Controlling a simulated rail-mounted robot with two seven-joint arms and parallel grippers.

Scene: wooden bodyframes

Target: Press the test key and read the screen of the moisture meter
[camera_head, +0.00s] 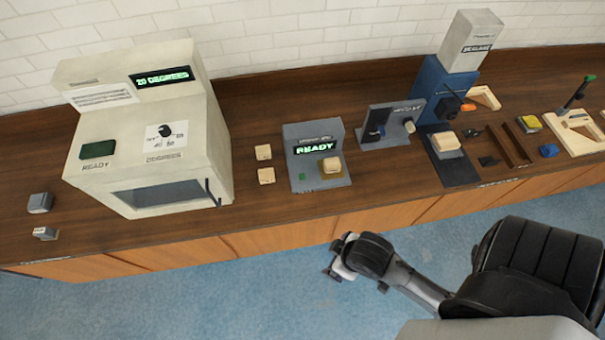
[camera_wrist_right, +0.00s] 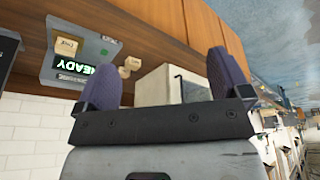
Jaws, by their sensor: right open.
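The moisture meter (camera_head: 300,160) is a grey unit on the bench. Its screen (camera_head: 315,147) reads READY in green. A small green key (camera_head: 302,177) is on its base, left of a pale wooden block (camera_head: 332,166) on a brown pad. In the right wrist view the meter (camera_wrist_right: 88,72) appears upside down at upper left, with its green key (camera_wrist_right: 104,52) visible. My right gripper (camera_head: 338,262) is in front of the bench edge, apart from the meter. Its fingers (camera_wrist_right: 162,52) are spread and empty. My left gripper is not in view.
A large cream oven-like cabinet (camera_head: 150,180) stands left of the meter. Two loose blocks (camera_head: 264,152) lie between them. A grey stand (camera_head: 385,135) and a blue machine (camera_head: 432,90) stand to the right. Bare bench (camera_head: 240,215) runs along the front edge.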

